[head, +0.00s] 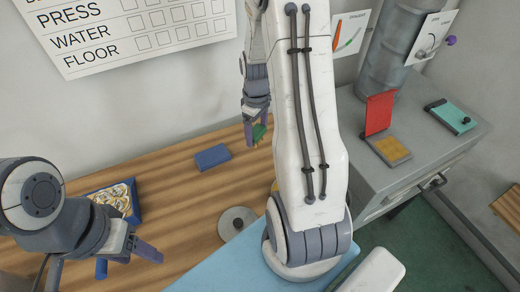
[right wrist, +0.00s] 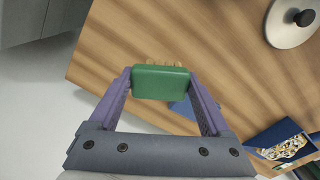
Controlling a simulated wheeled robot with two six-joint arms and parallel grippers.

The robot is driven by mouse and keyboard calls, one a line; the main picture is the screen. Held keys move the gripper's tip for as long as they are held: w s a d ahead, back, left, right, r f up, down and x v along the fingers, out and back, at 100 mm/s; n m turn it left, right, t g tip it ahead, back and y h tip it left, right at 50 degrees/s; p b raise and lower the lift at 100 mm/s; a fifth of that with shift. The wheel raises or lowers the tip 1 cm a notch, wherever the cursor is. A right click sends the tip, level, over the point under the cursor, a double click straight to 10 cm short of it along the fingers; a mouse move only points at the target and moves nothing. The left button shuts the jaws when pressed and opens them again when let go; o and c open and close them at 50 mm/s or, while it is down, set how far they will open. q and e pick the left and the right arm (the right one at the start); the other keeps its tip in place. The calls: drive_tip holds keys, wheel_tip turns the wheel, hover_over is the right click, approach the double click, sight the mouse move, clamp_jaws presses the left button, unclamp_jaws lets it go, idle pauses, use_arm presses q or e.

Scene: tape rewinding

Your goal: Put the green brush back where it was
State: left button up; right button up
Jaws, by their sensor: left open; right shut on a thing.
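The green brush (right wrist: 160,82) is clamped between the two purple fingers of my right gripper (right wrist: 161,90), with tan bristles showing at its far edge. In the head view the brush (head: 260,132) is partly covered by my right gripper (head: 256,128), near the back of the wooden table. It appears held above the tabletop, though the height is hard to tell. My left gripper (head: 125,257) is open and empty at the lower left, in front of the blue tray (head: 138,205).
A blue block (head: 213,157) lies on the wooden table (head: 180,190), left of the brush. The blue tray holds small pieces. A grey round lid (head: 236,223) lies near the front. A grey cabinet (head: 420,150) at right carries a red-flapped box (head: 379,113) and a teal box (head: 452,116).

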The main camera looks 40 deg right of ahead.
drive_tip(key=s+d+r+n+b, duration=0.2)
drive_tip(key=s+d+r+n, duration=0.15)
drive_tip(key=s+d, duration=0.5)
drive_tip(key=shift+m, duration=0.45)
drive_tip(key=w+a+f+p, duration=0.1)
drive_tip(key=w+f, duration=0.1)
drive_tip(key=w, duration=0.1)
drive_tip(key=w+a+f, duration=0.2)
drive_tip(key=w, duration=0.2)
drive_tip(key=w+a+f+p, duration=0.1)
drive_tip(key=w+f, duration=0.1)
drive_tip(key=w, duration=0.1)
drive_tip(key=shift+w+a+f+p, duration=0.3)
drive_tip(key=shift+w+a+f, duration=0.05)
drive_tip(key=shift+a, duration=0.05)
wheel_tip(320, 180, down, 3)
drive_tip(key=shift+f+p, duration=0.1)
drive_tip(key=shift+p, duration=0.35)
drive_tip(key=shift+f, duration=0.3)
use_arm(q)
drive_tip(key=shift+w+d+r, duration=0.1)
drive_tip(key=shift+w+d, duration=0.2)
drive_tip(key=shift+d, duration=0.35)
use_arm(e)
drive_tip(key=shift+f, duration=0.1)
